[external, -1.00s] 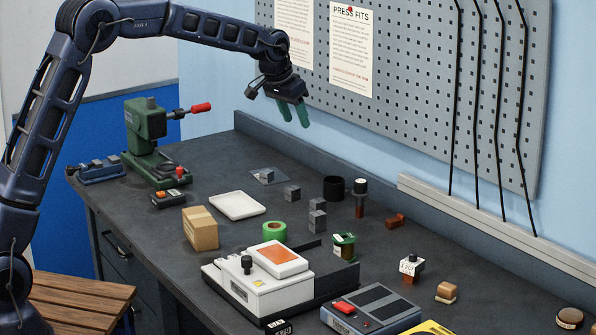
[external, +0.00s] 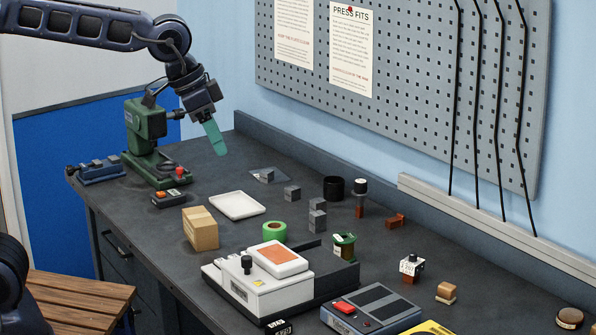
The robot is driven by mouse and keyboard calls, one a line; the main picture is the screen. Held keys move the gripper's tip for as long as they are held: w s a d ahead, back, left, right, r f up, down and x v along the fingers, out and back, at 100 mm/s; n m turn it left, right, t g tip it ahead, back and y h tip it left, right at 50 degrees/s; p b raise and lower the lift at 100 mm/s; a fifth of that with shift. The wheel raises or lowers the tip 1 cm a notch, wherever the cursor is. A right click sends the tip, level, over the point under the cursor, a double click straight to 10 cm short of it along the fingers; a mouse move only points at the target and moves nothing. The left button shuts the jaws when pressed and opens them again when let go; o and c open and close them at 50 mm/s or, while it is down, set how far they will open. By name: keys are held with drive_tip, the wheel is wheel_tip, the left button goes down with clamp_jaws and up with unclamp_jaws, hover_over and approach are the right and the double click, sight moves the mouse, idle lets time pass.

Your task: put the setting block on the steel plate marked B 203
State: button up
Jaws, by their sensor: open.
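Several small grey blocks stand near the middle back of the bench: one alone (external: 292,193), and a pair (external: 317,216) that looks stacked. Another grey piece (external: 265,175) sits on a thin flat grey plate (external: 279,174). I cannot tell which block is the setting block, and no B 203 marking is readable at this size. My gripper (external: 216,140) has green fingers, is open and empty, and hangs above the back left of the bench, right of the green press and left of the plate. One finger largely hides the other.
The green press (external: 147,135) stands close left of my gripper. A white tray (external: 237,206), cardboard box (external: 201,229), green tape roll (external: 273,232), black cup (external: 333,187) and white machine (external: 257,285) crowd the bench. The pegboard (external: 420,80) rises behind. Bare bench lies below my gripper.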

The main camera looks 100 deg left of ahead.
drive_tip(key=s+d+f+m, duration=0.2)
drive_tip(key=s+d+f, duration=0.2)
drive_tip(key=s+d, duration=0.5)
drive_tip(key=s+d+f+m+h, duration=0.1)
drive_tip(key=s+d+f, duration=0.3)
drive_tip(key=s+d, duration=0.5)
drive_tip(key=s+m, duration=0.1)
drive_tip(key=s, duration=0.1)
drive_tip(key=shift+s+d, duration=0.15)
drive_tip(key=shift+s, duration=0.25)
